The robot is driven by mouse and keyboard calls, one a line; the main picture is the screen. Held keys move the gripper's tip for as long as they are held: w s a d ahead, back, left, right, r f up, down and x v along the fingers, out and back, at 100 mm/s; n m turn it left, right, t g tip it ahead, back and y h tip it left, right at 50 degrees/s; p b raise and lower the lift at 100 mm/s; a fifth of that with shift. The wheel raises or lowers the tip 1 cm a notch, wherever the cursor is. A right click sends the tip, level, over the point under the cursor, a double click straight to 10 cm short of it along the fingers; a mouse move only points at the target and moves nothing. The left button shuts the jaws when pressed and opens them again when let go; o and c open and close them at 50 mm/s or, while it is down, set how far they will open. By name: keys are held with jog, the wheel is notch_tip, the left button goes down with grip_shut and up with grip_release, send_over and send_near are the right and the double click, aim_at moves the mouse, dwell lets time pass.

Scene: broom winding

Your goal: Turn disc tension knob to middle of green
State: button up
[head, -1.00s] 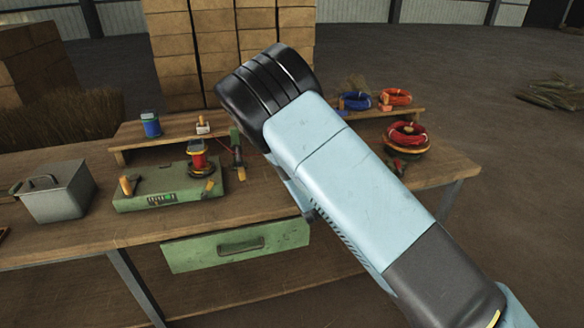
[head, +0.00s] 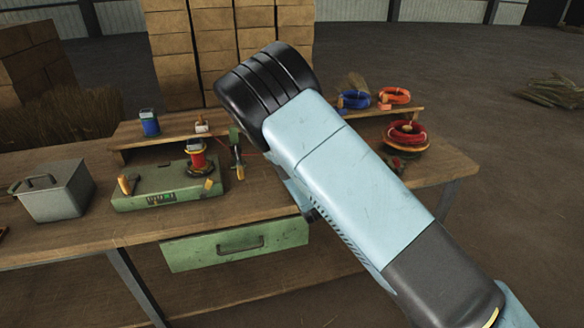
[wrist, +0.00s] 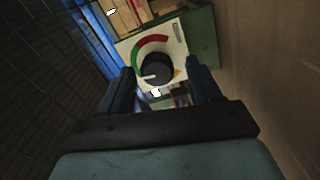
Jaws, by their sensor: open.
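The black disc tension knob (wrist: 158,70) is in the wrist view, on a pale dial plate (wrist: 126,50). A red arc (wrist: 152,41) runs above the knob, with a little green at its left end and a yellow patch at the right. The knob's white pointer mark (wrist: 150,77) points to the lower left, away from the red. My gripper (wrist: 159,74) is open, with one dark finger on each side of the knob. I cannot tell whether the fingers touch it. In the head view my arm hides the gripper and the knob.
A wooden bench (head: 90,240) holds a green winding base (head: 168,193) with a red spool (head: 198,162), a grey lidded box (head: 52,192) and a blue can (head: 150,124). Wire coils (head: 396,95) lie at the right. A green drawer (head: 240,246) is under the front edge.

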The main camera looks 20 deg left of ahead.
jog(key=v, duration=1.3)
jog(key=shift+s, duration=0.35)
jog(key=shift+d+f, duration=0.1)
jog(key=shift+d, duration=0.1)
